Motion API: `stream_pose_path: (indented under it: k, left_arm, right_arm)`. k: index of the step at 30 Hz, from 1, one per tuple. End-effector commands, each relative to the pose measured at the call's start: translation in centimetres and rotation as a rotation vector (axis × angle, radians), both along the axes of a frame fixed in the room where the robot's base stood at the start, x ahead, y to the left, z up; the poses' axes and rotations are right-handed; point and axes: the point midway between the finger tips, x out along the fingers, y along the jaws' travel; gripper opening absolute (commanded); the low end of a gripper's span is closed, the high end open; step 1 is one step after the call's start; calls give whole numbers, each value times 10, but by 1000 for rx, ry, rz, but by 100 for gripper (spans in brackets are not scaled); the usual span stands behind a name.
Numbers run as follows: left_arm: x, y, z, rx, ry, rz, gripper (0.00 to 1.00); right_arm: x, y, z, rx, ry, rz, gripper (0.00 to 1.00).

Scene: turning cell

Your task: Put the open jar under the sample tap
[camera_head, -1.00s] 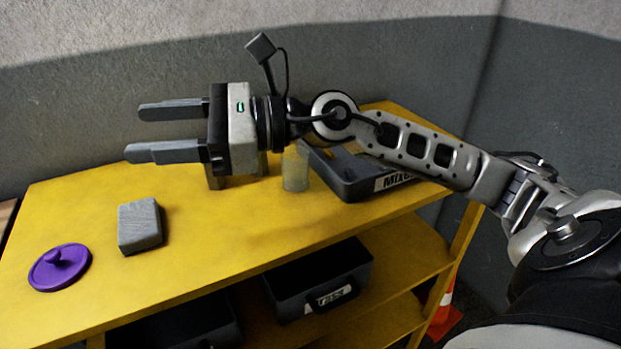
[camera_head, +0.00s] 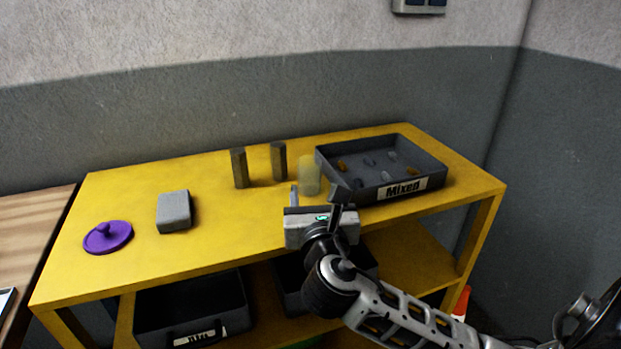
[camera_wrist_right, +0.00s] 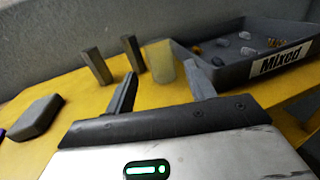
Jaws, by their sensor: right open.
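A translucent, pale yellowish jar (camera_head: 309,176) stands upright on the yellow table, just left of the grey tray. No lid shows on it. It also shows in the right wrist view (camera_wrist_right: 160,62), beyond and between my fingertips. My right gripper (camera_head: 316,192) is open and empty at the table's front edge, with its fingers pointing toward the jar. In the wrist view its two fingers (camera_wrist_right: 162,82) are spread apart, short of the jar. A purple lid with a knob (camera_head: 108,237) lies at the table's left end. No sample tap can be made out. My left gripper is not in view.
A grey tray marked "Mixed" (camera_head: 399,188) holds several small pieces right of the jar. Two dark upright posts (camera_head: 239,168) stand to its left. A grey block (camera_head: 174,211) lies further left. Dark bins (camera_head: 193,308) sit on the shelf below.

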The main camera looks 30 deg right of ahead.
Motion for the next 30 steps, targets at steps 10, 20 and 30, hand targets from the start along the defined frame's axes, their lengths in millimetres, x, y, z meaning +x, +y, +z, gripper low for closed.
stream_pose_path:
  k: [10,20,30]
  left_arm:
    - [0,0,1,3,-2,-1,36]
    - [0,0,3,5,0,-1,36]
    - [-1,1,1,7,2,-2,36]
  right_arm:
    - [54,-29,1,0,-4,0,55]
    - [84,-44,6,1,-4,0,55]
    - [105,-54,4,1,-3,3,55]
